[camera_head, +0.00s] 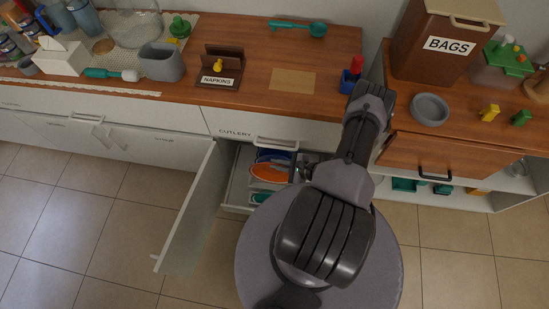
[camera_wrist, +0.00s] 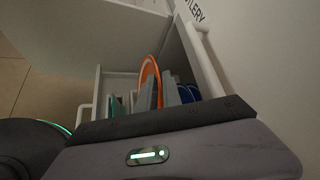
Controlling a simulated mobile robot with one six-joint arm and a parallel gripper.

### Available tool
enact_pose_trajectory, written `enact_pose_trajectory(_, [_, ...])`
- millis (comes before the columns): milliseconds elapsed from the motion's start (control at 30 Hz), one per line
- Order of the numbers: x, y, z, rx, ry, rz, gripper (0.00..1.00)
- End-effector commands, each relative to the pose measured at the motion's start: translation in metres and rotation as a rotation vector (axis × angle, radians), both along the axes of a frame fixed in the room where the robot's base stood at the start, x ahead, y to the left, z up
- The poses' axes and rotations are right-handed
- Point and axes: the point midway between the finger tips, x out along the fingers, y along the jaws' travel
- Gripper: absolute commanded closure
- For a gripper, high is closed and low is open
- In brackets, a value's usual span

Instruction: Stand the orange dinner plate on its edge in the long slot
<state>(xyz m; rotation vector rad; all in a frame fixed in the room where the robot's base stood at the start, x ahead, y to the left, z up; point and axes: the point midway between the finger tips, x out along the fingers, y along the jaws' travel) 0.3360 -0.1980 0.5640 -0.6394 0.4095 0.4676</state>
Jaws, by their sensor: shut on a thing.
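The orange dinner plate (camera_head: 268,174) is at the pull-out rack inside the open cabinet, left of my arm. In the wrist view the orange plate (camera_wrist: 150,70) shows as a narrow upright curve between grey parts. My gripper (camera_head: 303,166) is low at the rack, mostly hidden by my own arm in the head view. In the wrist view my gripper (camera_wrist: 158,96) is shut on the plate. The long slot cannot be made out clearly, and I cannot tell whether the plate's lower edge rests in it.
Blue plates (camera_head: 272,155) stand behind the orange plate, and teal pieces (camera_head: 260,198) lie in front. The open cabinet door (camera_head: 188,215) is at the left. The cutlery drawer (camera_head: 262,133) is just above, under the wooden counter (camera_head: 245,100).

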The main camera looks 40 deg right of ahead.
Motion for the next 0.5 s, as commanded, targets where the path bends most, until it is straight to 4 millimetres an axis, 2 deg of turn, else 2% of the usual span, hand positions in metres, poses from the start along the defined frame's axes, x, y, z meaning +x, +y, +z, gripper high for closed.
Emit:
enact_pose_trajectory(267, [-0.001,0.001,0.004,-0.007,-0.005,-0.003,1.0])
enact_pose_trajectory(500, [0.0,0.001,-0.018,-0.007,-0.005,-0.003,1.0])
